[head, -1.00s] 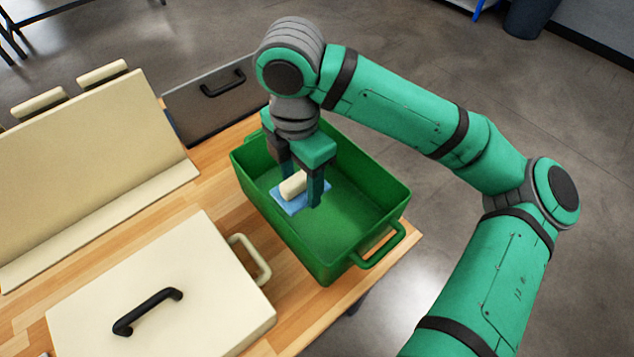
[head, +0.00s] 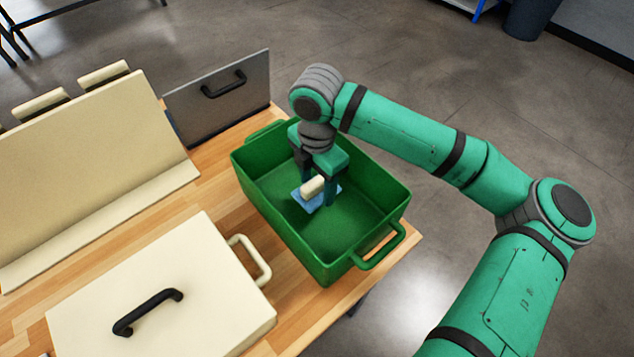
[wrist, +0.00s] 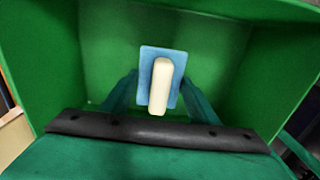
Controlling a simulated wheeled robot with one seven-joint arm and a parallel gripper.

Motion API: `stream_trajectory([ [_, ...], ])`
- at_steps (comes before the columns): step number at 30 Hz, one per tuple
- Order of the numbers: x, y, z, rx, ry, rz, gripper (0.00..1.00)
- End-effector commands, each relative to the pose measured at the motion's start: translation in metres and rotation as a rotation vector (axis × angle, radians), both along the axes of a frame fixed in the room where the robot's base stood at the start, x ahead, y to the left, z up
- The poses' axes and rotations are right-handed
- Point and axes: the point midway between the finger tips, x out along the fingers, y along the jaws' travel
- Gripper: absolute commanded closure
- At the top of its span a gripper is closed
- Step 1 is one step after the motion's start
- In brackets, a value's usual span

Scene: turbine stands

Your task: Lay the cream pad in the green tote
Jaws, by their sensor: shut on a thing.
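The cream pad (head: 312,187) is a cream block on a flat blue base; it also shows in the wrist view (wrist: 161,84), with the blue base (wrist: 150,60) around it. My gripper (head: 318,193) is shut on it, a finger on each side. The gripper and pad are inside the green tote (head: 375,180), below its rim, towards its far half. The blue base looks roughly level. I cannot tell whether it touches the tote's floor. The fingertips are partly hidden by the pad in the wrist view.
The tote stands on a wooden table (head: 222,200) near its right edge. A cream box with a black handle (head: 148,312) is at the front left. A cream slanted panel (head: 80,160) and a grey panel with a black handle (head: 225,100) stand behind. The tote floor around the pad is clear.

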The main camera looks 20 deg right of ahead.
Motion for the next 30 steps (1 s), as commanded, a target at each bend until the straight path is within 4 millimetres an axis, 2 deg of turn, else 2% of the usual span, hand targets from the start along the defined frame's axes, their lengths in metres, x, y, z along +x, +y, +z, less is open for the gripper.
stream_trajectory([
  [22, 0.0, 0.0, -0.011, 0.0, 0.0, 0.0, 0.7],
  [23, 0.0, 0.0, -0.011, 0.0, 0.0, 0.0, 0.39],
  [24, 0.0, 0.0, -0.011, 0.0, 0.0, 0.0, 0.29],
  [30, 0.0, 0.0, -0.011, 0.0, 0.0, 0.0, 0.27],
])
